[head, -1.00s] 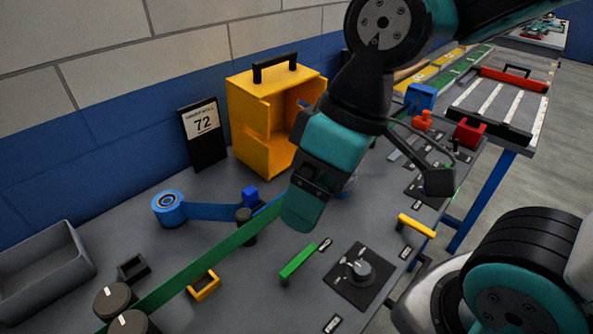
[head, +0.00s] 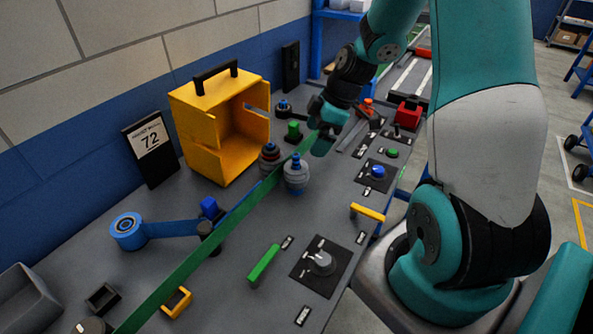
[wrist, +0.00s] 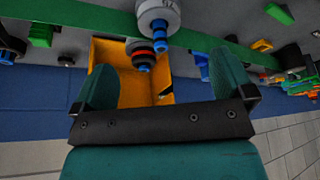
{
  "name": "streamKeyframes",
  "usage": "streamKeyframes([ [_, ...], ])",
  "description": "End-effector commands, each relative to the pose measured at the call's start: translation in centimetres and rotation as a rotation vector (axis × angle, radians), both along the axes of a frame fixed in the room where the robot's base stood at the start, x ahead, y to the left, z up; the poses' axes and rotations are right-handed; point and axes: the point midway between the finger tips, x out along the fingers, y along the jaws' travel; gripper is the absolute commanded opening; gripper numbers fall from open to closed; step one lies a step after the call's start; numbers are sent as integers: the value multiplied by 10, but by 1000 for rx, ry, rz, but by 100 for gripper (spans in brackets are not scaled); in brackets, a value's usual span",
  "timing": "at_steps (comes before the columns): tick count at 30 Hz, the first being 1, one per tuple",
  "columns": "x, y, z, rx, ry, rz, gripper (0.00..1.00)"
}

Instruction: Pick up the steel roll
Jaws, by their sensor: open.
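The likely steel roll (head: 295,174) is a grey upright roller with a blue top, standing beside the green belt in front of the yellow box. A darker roller with a red band (head: 270,157) stands just behind it. My gripper (head: 323,132) is beyond and right of the grey roller, apart from it in the head view. In the wrist view my gripper (wrist: 165,75) is open and empty, its two teal fingers spread wide. The grey roller (wrist: 158,18) and dark roller (wrist: 140,53) show past the fingers, between them across the picture.
The yellow box (head: 205,130) with a black handle stands behind the rollers by the wall. The green belt (head: 185,265) crosses the table. A blue roll (head: 127,231), a knob panel (head: 319,264) and a yellow handle (head: 367,212) are around. The front table has free patches.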

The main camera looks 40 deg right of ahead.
Motion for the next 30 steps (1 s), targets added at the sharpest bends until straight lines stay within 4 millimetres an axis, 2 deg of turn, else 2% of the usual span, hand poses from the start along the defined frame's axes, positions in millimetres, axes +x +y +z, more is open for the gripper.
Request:
streamKeyframes([
  [3,5,10,-24,4,6,2,100],
  [7,11,16,-43,2,3,1,100],
  [16,18,24,-63,1,3,2,100],
  [24,29,36,-95,1,3,0,100],
  [30,31,37,-100,0,0,0,100],
])
